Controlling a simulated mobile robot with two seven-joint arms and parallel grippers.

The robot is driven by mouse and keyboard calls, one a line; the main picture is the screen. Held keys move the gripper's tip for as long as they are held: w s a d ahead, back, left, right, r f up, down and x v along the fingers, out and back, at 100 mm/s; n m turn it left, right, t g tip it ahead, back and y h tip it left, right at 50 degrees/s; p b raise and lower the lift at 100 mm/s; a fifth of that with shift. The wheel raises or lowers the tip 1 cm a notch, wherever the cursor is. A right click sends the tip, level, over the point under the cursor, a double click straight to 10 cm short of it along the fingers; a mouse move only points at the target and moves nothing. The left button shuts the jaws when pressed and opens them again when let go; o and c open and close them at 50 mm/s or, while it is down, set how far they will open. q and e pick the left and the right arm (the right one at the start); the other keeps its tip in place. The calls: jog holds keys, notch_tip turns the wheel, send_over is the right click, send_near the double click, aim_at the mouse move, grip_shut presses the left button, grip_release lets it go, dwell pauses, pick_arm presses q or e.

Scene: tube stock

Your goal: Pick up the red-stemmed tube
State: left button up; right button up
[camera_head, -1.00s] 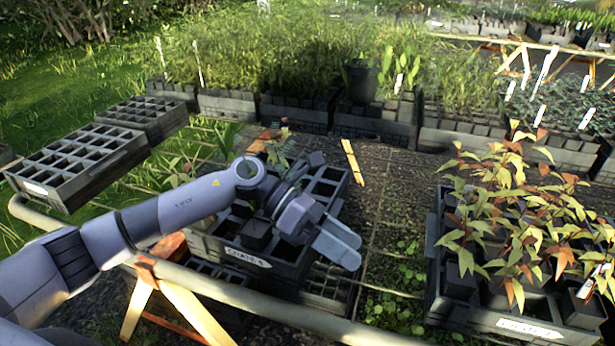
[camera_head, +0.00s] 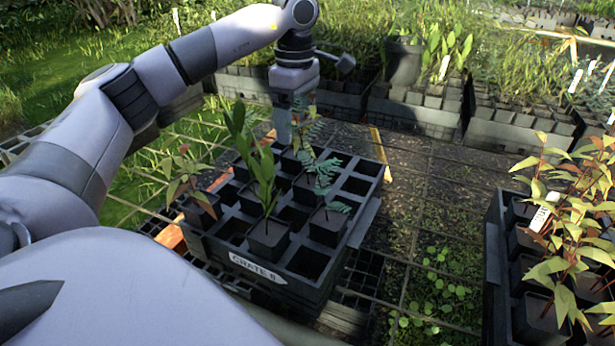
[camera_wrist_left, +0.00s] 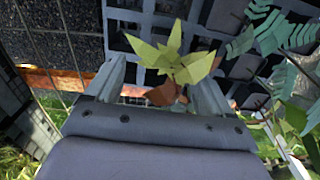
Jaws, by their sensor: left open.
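My left gripper (camera_head: 284,132) points down at the far side of the black crate labelled CRATE 6 (camera_head: 255,268), partly hidden behind foliage. In the left wrist view my left gripper (camera_wrist_left: 155,88) is open. A seedling with yellow-green upper leaves and reddish-brown lower leaves (camera_wrist_left: 170,62) shows between its fingers; its tube and stem are hidden, and I cannot tell if the fingers touch it. In the crate, a reddish-leaved seedling stands in a tube (camera_head: 202,208) at the left. My right gripper is not in view.
A broad-leaved green seedling (camera_head: 262,180) and a feathery blue-green one (camera_head: 325,178) stand in the crate among empty cells. A crate of red-stemmed plants (camera_head: 575,210) stands at the right. The mesh bench (camera_head: 425,215) between has low weeds. Planted crates line the back.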

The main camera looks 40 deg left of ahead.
aim_at(295, 152)
pick_arm(q)
jog(key=shift+s+f, duration=0.15)
jog(key=shift+f, duration=0.25)
jog(key=f, duration=0.2)
jog(key=f+b, duration=0.1)
jog(key=f, duration=0.3)
jog(key=shift+s+d+f, duration=0.1)
jog(key=shift+s+f, duration=0.1)
jog(key=shift+s, duration=0.05)
jog(key=c, duration=1.4)
jog(key=shift+c, duration=0.4)
jog(key=shift+r, duration=0.2)
